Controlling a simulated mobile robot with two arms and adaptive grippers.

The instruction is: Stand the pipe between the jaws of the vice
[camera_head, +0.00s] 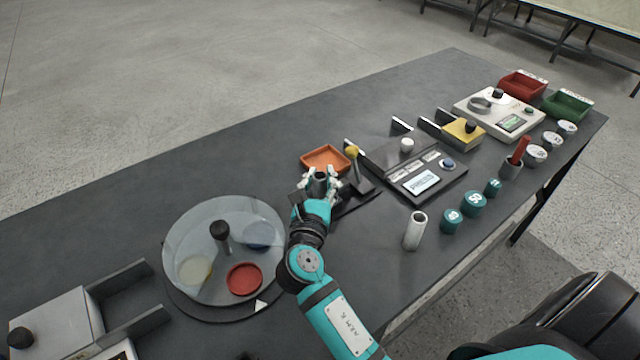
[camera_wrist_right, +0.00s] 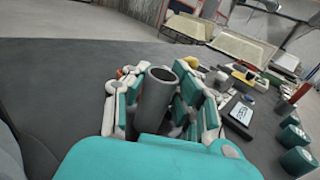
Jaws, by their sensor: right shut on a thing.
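The pipe is a dark grey open tube (camera_head: 319,183), upright in my right gripper (camera_head: 320,188). The right wrist view shows its open top and side (camera_wrist_right: 155,100) between the teal-padded fingers (camera_wrist_right: 160,108), which are shut on it. What looks like the vice is a dark base (camera_head: 358,197) with a lever and yellow knob (camera_head: 352,152), just right of and partly behind the gripper. The fingers hide the pipe's lower end and part of that base. I cannot tell whether the pipe stands between the jaws. My left gripper is not in view.
An orange tray (camera_head: 326,158) lies just behind the gripper. A round turntable with a clear cover (camera_head: 200,245) is at left. A panel with a screen (camera_head: 405,170) and a pale open tube (camera_head: 415,231) stand at right. The back left table is clear.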

